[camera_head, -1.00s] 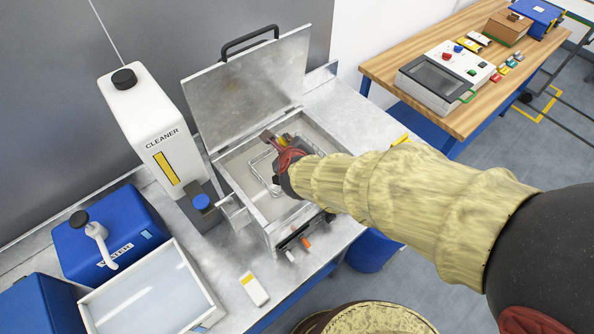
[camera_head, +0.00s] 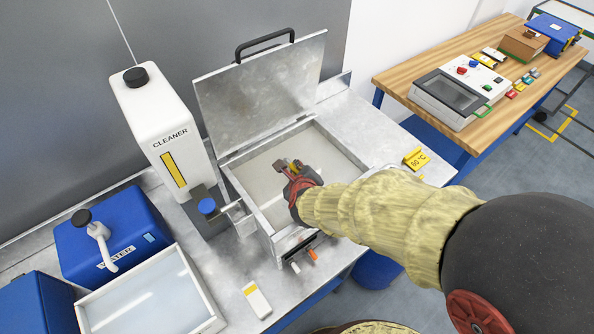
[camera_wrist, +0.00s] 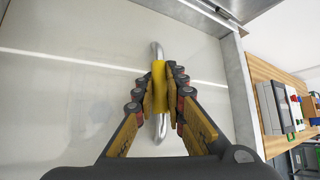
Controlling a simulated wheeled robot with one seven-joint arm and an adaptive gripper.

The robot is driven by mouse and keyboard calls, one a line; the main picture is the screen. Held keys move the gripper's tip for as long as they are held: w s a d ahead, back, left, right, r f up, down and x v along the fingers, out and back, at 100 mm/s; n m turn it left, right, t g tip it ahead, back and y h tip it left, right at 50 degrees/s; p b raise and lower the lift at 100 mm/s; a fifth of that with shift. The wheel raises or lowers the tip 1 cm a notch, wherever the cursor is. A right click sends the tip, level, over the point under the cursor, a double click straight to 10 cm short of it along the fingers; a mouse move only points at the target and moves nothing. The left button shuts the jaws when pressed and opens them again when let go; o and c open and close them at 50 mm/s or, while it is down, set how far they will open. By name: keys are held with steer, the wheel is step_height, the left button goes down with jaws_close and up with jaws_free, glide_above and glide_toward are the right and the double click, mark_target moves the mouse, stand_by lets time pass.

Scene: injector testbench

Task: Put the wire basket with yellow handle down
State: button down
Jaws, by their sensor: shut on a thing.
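My gripper (camera_head: 291,170) is inside the open-lidded metal tank (camera_head: 250,205), low over a smooth pale grey surface. In the wrist view my gripper (camera_wrist: 160,82) is shut on the yellow handle (camera_wrist: 159,72) of the wire basket. Bright bent wire (camera_wrist: 157,48) shows above and below the handle grip. The rest of the basket cannot be seen in either current view; only the pale surface shows around the handle. Whether the basket touches the tank floor cannot be told.
The raised lid (camera_head: 262,90) stands behind the tank. A white cleaner bottle (camera_head: 160,125) and blue water container (camera_head: 110,235) are on the left. A white-framed tray (camera_head: 150,300) is at front left. A yellow 50 °C sign (camera_head: 416,158) stands right of the tank.

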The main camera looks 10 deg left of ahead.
steer(key=shift+f, duration=0.1)
steer(key=c, duration=1.8)
jaws_free()
steer(key=shift+c, duration=0.2)
steer(key=shift+s+r, duration=0.2)
steer(key=shift+r, duration=0.15)
steer(key=p+v, duration=0.3)
steer(key=v, duration=0.8)
steer(key=shift+s, duration=0.2)
steer(key=shift+d+r, duration=0.15)
